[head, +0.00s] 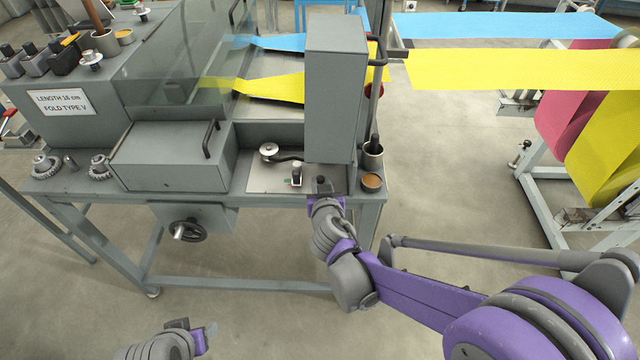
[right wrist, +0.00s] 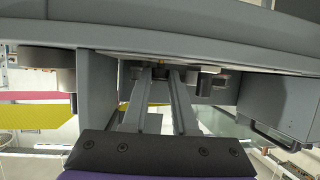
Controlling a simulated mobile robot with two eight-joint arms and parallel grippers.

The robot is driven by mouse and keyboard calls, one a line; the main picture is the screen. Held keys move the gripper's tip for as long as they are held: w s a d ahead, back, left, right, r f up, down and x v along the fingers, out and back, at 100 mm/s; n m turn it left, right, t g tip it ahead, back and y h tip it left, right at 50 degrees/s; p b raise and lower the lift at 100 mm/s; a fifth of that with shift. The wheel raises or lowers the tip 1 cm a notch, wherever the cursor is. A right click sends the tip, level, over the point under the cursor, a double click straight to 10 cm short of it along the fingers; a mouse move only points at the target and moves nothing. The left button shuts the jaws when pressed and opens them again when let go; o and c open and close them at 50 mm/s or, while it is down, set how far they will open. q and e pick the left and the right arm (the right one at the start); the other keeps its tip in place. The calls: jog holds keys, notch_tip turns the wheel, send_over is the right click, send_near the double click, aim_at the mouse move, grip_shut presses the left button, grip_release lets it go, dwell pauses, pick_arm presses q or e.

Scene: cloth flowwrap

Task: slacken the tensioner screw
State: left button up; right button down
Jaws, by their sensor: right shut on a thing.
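The tensioner stands on a pale plate (head: 262,181) at the right end of the machine bench, with a silver roller (head: 268,149) on a dark arm. My right gripper (head: 322,190) is at the front edge of that plate, in front of the grey upright box. It is shut on a small dark knob (head: 321,181), which seems to be the tensioner screw. In the right wrist view its fingers (right wrist: 160,76) close in on a dark part under a grey edge; the screw's shape is mostly hidden. My left gripper (head: 195,335) hangs low at the bottom left, away from the bench; its jaw opening is unclear.
A grey upright box (head: 335,95) rises behind my right gripper. A small capped piece (head: 296,174) stands to its left, a cup (head: 371,158) and an amber-topped tin (head: 371,182) to its right. A handwheel (head: 188,231) sticks out below the bench. Yellow web (head: 520,68) runs right.

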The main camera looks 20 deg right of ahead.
jog(key=shift+d+n+y, duration=0.1)
jog(key=shift+n+y, duration=0.3)
jog(key=shift+y, duration=0.1)
jog(key=c, duration=0.7)
grip_release()
jog(key=d+p+v, duration=0.1)
jog(key=v, duration=0.9)
jog(key=shift+s+a+p, duration=0.3)
jog(key=shift+s+a, duration=0.1)
jog(key=shift+a, duration=0.15)
jog(key=shift+d+r, duration=0.1)
jog(key=shift+r, duration=0.05)
